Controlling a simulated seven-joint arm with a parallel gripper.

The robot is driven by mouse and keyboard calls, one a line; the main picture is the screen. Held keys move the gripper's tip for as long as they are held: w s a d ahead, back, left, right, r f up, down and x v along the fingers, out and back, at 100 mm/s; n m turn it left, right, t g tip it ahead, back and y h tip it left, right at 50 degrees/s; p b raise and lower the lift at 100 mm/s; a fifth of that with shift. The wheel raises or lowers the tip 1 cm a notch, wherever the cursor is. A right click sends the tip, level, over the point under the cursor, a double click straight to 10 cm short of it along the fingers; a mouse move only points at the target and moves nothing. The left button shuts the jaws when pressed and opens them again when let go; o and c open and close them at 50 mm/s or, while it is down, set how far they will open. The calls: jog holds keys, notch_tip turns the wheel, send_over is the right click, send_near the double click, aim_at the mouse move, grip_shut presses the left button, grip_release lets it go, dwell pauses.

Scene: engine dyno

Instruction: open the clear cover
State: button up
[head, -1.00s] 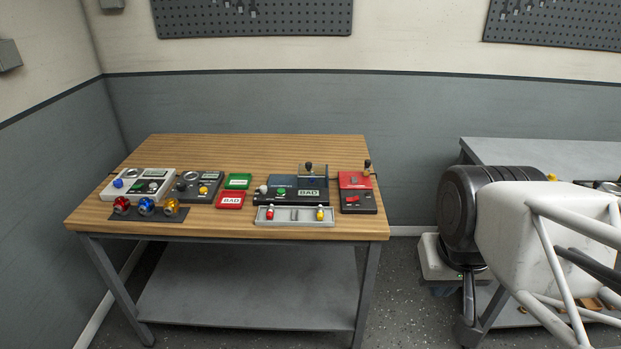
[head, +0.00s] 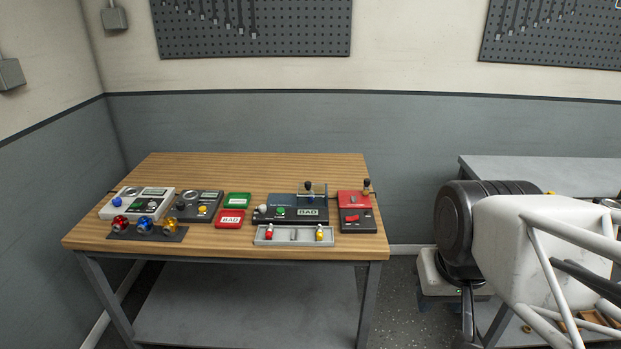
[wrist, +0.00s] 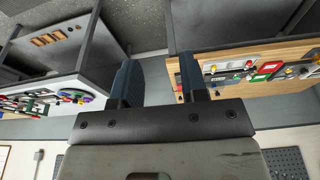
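A small see-through panel that looks like the clear cover (head: 314,190) stands at the back right of a dark box (head: 288,212) on the wooden table, in the head view. A black knob stands at its top. At this size I cannot tell the cover's hinge or exact position. My gripper (wrist: 158,65) shows only in the wrist view. Its two dark fingers are apart with nothing between them. It is away from the table devices, which show at the upper right there.
The wooden table (head: 180,166) also holds a red switch box (head: 353,199) right of the dark box and a grey tray (head: 293,238) in front. Other button boxes and knobs fill its left. A black round unit (head: 455,232) and a white block with tubes stand at the right.

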jog(key=shift+o, duration=1)
jog(key=w+a+r+m, duration=0.1)
jog(key=w+r, duration=0.1)
jog(key=w, duration=0.6)
jog(key=w+a+r+m, duration=0.1)
jog(key=w+r, duration=0.2)
jog(key=w, duration=0.6)
jog(key=shift+w+a+r+g, duration=0.2)
jog(key=shift+a+g, duration=0.1)
jog(key=shift+a, duration=0.05)
jog(key=m+g, duration=0.2)
jog(key=m, duration=0.4)
send_over(308, 183)
jog(key=f, duration=1.5)
jog(key=shift+s+d+f, duration=0.2)
jog(key=shift+d+f, duration=0.1)
jog(key=shift+w+a+f+m, duration=0.3)
jog(key=shift+w+f, duration=0.1)
jog(key=shift+f, duration=0.15)
jog(key=shift+f, duration=3.75)
jog(key=shift+c, duration=0.3)
